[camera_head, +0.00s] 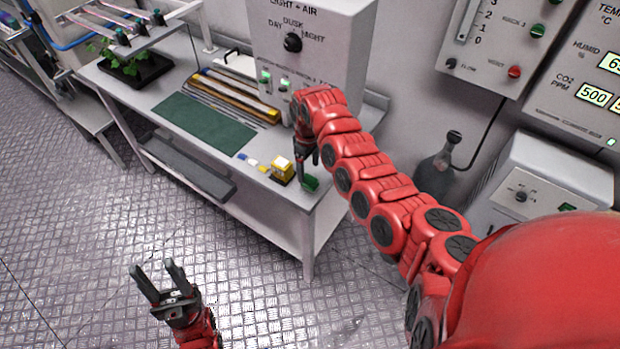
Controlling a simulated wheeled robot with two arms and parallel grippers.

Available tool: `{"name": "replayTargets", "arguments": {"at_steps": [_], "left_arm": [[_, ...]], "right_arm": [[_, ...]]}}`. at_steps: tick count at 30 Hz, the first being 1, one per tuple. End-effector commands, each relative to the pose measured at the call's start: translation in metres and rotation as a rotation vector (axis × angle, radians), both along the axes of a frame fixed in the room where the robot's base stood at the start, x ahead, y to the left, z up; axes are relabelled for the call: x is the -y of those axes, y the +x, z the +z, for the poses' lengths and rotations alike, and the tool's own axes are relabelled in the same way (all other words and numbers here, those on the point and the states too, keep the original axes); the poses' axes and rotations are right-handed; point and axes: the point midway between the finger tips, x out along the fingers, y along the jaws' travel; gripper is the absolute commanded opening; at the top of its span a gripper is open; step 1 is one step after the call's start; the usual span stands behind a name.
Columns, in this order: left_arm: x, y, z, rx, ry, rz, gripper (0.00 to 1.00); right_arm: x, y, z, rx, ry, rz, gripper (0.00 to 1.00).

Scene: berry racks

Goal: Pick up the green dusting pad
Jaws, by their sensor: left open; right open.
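A small dark-green block, which looks like the green dusting pad (310,184), lies at the front right corner of the white bench. My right gripper (306,170) points down just above and behind it, its fingers very close to the pad. It is open, and I cannot tell whether the fingers touch the pad or stand around it. My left gripper (154,278) is open and empty, low over the floor in front of the bench.
A flat green mat (205,124) lies further left. A grey control box (310,50) rises at the back.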

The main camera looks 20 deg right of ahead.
Motion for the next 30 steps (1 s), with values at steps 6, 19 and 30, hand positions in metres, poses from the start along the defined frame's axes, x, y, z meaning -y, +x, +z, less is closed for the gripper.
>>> {"name": "replayTargets", "arguments": {"at_steps": [6, 19, 30], "left_arm": [[0.0, 0.0, 0.007, 0.0, 0.0, 0.0, 0.5], [0.0, 0.0, 0.018, 0.0, 0.0, 0.0, 0.5], [0.0, 0.0, 0.018, 0.0, 0.0, 0.0, 0.5]], "right_arm": [[0.0, -0.001, -0.012, -0.001, 0.0, 0.0, 0.8], [0.004, -0.003, -0.06, 0.001, -0.001, -0.001, 0.8], [0.004, -0.003, -0.062, 0.001, 0.0, -0.002, 0.64]]}}
